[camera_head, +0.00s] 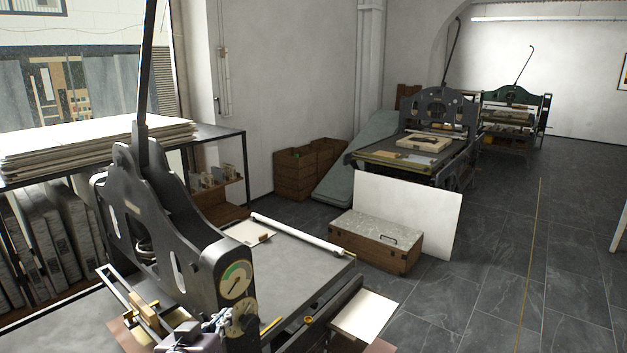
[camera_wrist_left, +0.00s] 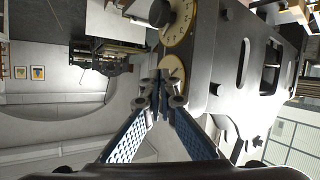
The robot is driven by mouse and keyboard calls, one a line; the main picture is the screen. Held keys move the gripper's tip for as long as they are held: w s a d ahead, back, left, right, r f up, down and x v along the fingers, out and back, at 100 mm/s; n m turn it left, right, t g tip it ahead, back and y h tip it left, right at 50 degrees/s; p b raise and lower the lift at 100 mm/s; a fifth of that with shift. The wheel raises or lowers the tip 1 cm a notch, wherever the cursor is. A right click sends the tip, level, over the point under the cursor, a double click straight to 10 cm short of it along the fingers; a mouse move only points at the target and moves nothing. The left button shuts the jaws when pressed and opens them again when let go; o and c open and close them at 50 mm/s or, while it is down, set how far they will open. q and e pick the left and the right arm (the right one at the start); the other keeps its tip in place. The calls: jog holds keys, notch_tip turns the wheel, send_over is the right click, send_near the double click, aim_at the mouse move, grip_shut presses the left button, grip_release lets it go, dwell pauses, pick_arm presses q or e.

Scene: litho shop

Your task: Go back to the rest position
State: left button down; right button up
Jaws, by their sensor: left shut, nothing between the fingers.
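My left gripper (camera_head: 222,321) shows at the bottom of the head view, in front of the near press (camera_head: 150,205) and beside its round dial gauges (camera_head: 237,278). In the left wrist view the fingers of my left gripper (camera_wrist_left: 162,103) with blue ribbed pads come together at the tips, with nothing between them. The dials (camera_wrist_left: 174,70) of the press stand just beyond the fingertips in that view. I cannot tell whether the tips touch the press. My right gripper is in neither view.
The press bed (camera_head: 300,262) carries a white roll (camera_head: 295,233). A wooden chest (camera_head: 375,240) and a white board (camera_head: 425,212) stand on the floor beyond it. A paper rack (camera_head: 90,145) is at left. The tiled floor (camera_head: 490,290) at right is clear.

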pick_arm(q)
jog(key=s+f+m+g+y, duration=0.1)
jog(key=s+f+g, duration=0.4)
jog(key=s+f, duration=0.95)
jog(key=s+a+f+m+g, duration=0.1)
jog(key=s+f+g, duration=0.25)
jog(key=s, duration=0.65)
jog(key=s+a+f+g, duration=0.15)
jog(key=s+f, duration=0.25)
jog(key=s, duration=0.7)
notch_tip(320, 180, down, 28)
jog(key=f+g+b, duration=0.1)
jog(key=g+b, duration=0.1)
jog(key=b, duration=0.2)
jog(key=s+a+f+y+b, duration=0.1)
jog(key=s+a+f+b, duration=0.1)
jog(key=s+f, duration=1.6)
jog(key=shift+a+f+g, duration=0.2)
jog(key=shift+f+g, duration=0.2)
jog(key=shift+f, duration=0.3)
jog(key=shift+s, duration=0.15)
